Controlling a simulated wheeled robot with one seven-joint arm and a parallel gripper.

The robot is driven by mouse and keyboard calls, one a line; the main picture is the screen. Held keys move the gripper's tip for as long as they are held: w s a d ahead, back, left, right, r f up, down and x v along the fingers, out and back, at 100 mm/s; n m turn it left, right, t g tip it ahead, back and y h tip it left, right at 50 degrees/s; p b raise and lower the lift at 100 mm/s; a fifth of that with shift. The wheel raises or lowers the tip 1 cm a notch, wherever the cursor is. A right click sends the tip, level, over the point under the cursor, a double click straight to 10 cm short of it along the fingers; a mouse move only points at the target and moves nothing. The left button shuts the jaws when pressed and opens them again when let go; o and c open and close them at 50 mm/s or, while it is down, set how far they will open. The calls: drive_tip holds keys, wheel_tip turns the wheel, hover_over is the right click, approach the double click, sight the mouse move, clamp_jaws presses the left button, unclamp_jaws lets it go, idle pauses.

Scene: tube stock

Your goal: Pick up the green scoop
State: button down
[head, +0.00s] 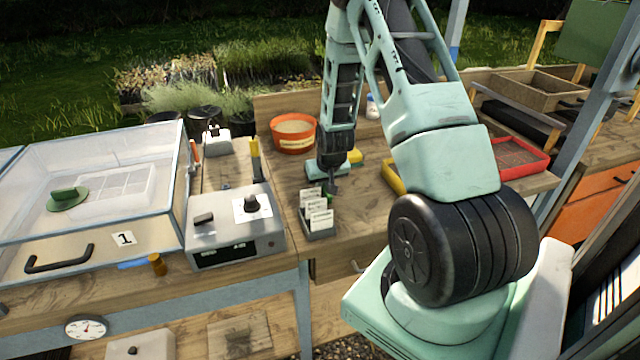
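My gripper (331,183) points down over the wooden bench, just behind a small grey holder (319,236) with white label cards (317,207). Its fingers are small, dark and partly hidden by the cards, so I cannot tell whether they are open or shut. A small bit of green (330,197) shows at the fingertips, beside the cards. It may be the green scoop, but its shape is mostly hidden, and I cannot tell whether the fingers touch it.
An orange tub (294,134) stands behind and left of my gripper. A grey control box (235,228) and a clear-lidded case (95,200) stand at the left. A yellow tray (393,177) and a red tray (533,168) lie to the right. Bare bench shows left of the gripper.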

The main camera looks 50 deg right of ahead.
sight(324, 185)
drive_tip(key=shift+r, duration=0.1)
wheel_tip(324, 185, up, 10)
drive_tip(key=b, duration=0.1)
idle(0.6)
drive_tip(key=shift+d+r, duration=0.1)
idle(0.4)
